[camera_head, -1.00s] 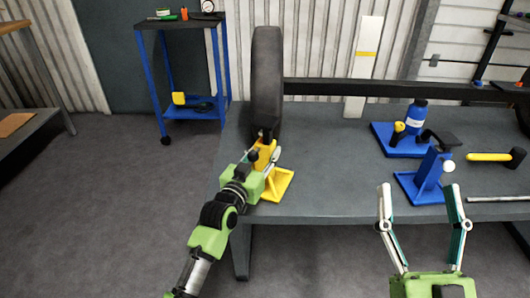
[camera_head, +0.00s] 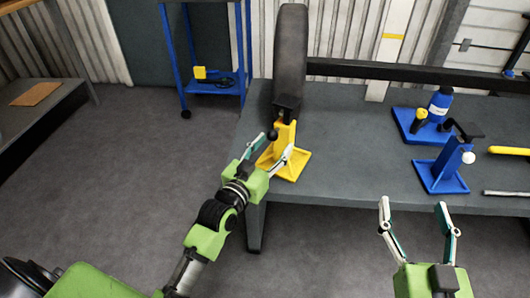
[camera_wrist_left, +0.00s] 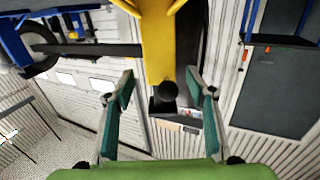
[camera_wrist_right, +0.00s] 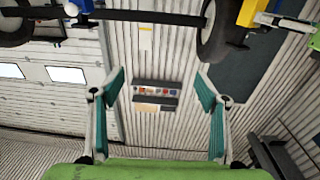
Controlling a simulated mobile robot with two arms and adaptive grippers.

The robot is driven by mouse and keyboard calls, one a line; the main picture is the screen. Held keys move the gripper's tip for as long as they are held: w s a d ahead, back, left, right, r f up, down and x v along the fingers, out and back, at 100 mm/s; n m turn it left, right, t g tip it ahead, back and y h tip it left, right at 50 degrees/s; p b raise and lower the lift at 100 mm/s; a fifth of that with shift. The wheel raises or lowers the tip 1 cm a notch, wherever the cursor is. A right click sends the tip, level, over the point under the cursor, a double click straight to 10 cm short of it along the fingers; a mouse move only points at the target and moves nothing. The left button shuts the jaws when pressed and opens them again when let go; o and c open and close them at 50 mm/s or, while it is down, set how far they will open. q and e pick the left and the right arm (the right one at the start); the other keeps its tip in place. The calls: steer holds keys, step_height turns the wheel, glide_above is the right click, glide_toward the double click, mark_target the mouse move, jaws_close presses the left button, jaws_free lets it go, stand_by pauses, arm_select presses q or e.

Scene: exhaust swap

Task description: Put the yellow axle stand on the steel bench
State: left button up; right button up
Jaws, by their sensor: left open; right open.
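The yellow axle stand (camera_head: 286,137) stands upright at the front left of the grey steel bench (camera_head: 345,183), its base flat on the top and its black saddle uppermost. My left gripper (camera_head: 277,145) is open at the stand's front left. In the left wrist view the yellow post (camera_wrist_left: 160,45) shows between the two spread fingers (camera_wrist_left: 160,83), with gaps on both sides. My right gripper (camera_head: 413,205) is open and empty in front of the bench edge; it is also empty in its wrist view (camera_wrist_right: 162,82).
A black wheel (camera_head: 291,55) stands right behind the yellow stand. A blue stand (camera_head: 440,167), a blue bottle (camera_head: 440,102) and a yellow-handled mallet (camera_head: 510,150) are on the bench's right. A blue cart (camera_head: 213,87) stands behind left. The bench's middle is clear.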

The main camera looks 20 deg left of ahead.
arm_select(q)
steer(key=s+d+r+g, duration=0.1)
steer(key=s+d, duration=0.2)
steer(key=s, duration=0.4)
steer(key=s+d+r+m+g+h, duration=0.1)
steer(key=s+d, duration=0.3)
steer(key=s, duration=0.4)
steer(key=shift+s+p, duration=0.3)
steer(key=shift+p, duration=0.05)
arm_select(e)
steer(key=f+g, duration=0.1)
steer(key=f, duration=0.2)
steer(key=d+f+g, duration=0.1)
steer(key=f, duration=0.1)
steer(key=shift+s+f+g+h, duration=0.15)
steer(key=shift+s+g+h, duration=0.15)
steer(key=shift+s+h, duration=0.1)
arm_select(q)
steer(key=shift+w+d, duration=0.1)
arm_select(e)
steer(key=shift+w+a, duration=0.1)
